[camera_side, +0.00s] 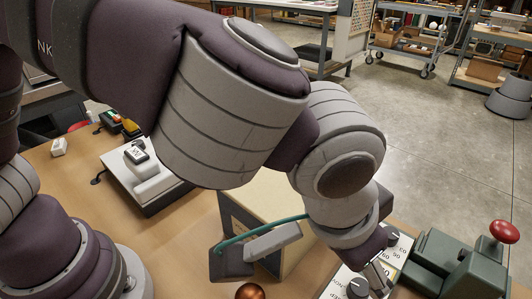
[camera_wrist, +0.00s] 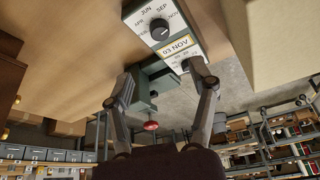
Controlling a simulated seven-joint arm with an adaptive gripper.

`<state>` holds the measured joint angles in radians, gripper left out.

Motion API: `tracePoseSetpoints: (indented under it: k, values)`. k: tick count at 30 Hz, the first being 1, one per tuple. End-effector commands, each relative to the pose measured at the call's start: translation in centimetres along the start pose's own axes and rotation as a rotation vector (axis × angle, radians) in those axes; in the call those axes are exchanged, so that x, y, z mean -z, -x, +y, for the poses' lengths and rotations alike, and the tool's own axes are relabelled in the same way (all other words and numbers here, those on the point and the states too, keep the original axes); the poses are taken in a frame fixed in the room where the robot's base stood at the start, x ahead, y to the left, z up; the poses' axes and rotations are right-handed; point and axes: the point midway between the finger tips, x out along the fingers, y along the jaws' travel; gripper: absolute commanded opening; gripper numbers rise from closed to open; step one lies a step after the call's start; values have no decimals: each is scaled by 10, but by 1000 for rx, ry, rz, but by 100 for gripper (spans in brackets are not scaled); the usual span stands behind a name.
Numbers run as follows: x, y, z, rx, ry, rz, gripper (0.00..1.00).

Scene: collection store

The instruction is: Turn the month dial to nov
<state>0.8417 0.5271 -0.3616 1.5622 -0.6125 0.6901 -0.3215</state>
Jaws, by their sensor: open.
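The white dial panel shows in the wrist view (camera_wrist: 180,44), with a dark round month dial (camera_wrist: 160,28) ringed by labels including JUN, SEP and NOV. A window on the panel reads "03 NOV". In the side view the panel (camera_side: 338,288) is partly hidden behind my arm, with a dark knob (camera_side: 357,288) at the lower edge. My gripper (camera_side: 379,277) is low over the panel. In the wrist view my gripper (camera_wrist: 165,78) is open, its fingers apart, and the month dial lies beyond the fingertips. Where the dial's pointer stands is too small to tell.
A green device (camera_side: 455,265) with a red knob (camera_side: 504,231) stands right of the panel. A copper ball (camera_side: 250,292) lies at the front.

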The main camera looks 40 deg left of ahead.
Motion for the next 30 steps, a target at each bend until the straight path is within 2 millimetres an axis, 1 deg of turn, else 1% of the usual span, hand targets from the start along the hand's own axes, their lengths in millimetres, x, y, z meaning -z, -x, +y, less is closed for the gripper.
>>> tracePoseSetpoints:
  k: [8,12,16,17,24,27,30]
  values:
    - [0,1,0,0,-2,-1,58]
    - [0,-14,-6,-32,-82,-5,58]
    - [0,-24,-5,-43,-106,-3,58]
    - [0,-30,-5,-43,-106,-4,58]
    - [-1,-86,-2,-42,-105,-6,58]
    - [-1,-104,-2,-42,-105,-4,58]
    - [0,-114,-1,-43,-104,-2,58]
